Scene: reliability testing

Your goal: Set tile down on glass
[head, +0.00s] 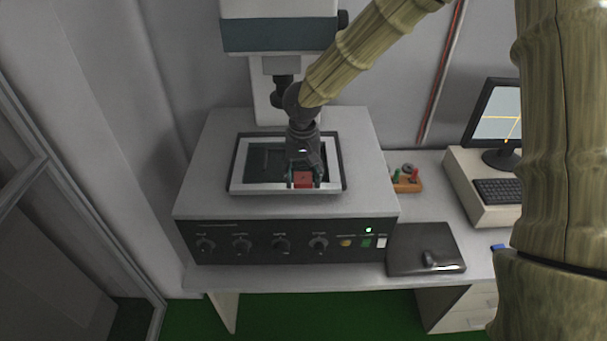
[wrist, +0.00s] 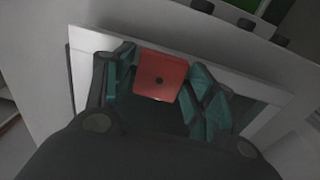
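In the head view the tile (head: 302,180) is at the front part of the dark glass (head: 258,165), which is set in a pale frame on top of the machine. My gripper (head: 302,176) points down over the glass. In the wrist view the tile (wrist: 160,76) sits between the teal-padded fingers of my gripper (wrist: 162,88), with a finger close on each side. I cannot tell whether the tile touches the glass. My gripper hides part of the glass.
The machine (head: 285,240) has knobs on its front, and its upper column (head: 278,30) stands behind the glass. A black box (head: 426,248), a wooden holder with coloured pegs (head: 405,183), a keyboard (head: 498,190) and a monitor (head: 495,115) are on the right.

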